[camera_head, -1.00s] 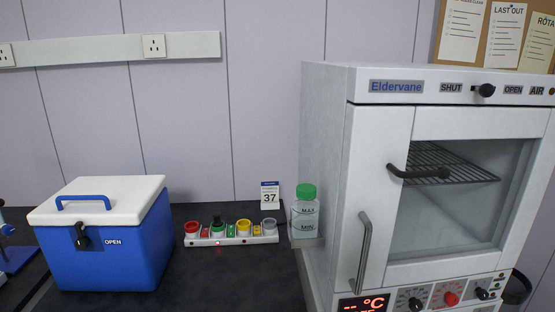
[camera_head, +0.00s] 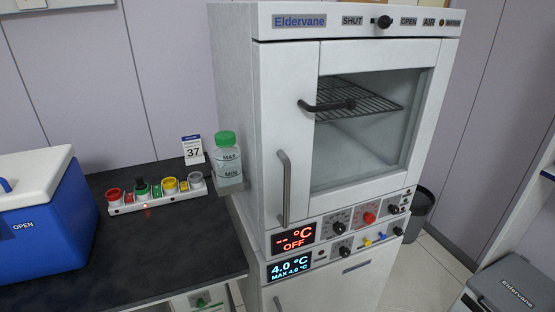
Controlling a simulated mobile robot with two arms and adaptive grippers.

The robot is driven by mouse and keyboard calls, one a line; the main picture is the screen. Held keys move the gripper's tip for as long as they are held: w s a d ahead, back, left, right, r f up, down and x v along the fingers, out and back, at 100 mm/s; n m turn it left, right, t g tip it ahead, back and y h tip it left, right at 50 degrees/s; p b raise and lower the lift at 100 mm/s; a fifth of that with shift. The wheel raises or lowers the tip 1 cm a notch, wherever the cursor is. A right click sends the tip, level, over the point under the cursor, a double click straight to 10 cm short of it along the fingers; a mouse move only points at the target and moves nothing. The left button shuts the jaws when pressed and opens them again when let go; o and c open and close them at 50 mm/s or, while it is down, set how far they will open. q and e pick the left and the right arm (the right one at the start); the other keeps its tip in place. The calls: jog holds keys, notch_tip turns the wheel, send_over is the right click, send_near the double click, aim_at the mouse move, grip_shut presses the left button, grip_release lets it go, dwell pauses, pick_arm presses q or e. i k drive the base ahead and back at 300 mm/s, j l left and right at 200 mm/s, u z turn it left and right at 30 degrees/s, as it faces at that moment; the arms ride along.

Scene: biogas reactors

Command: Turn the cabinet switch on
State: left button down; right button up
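The white cabinet (camera_head: 270,140), labelled Eldervane, stands in the middle of the head view with its glass door shut. Its upper display (camera_head: 292,238) shows "-- °C OFF" in red. Beside that display is a control panel with black knobs (camera_head: 340,222) and a red knob (camera_head: 369,217). A black slider (camera_head: 383,22) sits on the top strip between the words SHUT and OPEN. I cannot tell which control is the cabinet switch. Neither of my grippers is in view.
A lower unit (camera_head: 330,285) with a blue 4.0 °C display (camera_head: 289,268) is under the cabinet. A bin (camera_head: 417,213) stands right of the cabinet.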

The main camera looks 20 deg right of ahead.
aim_at(394, 210)
jog(key=z, duration=1.4)
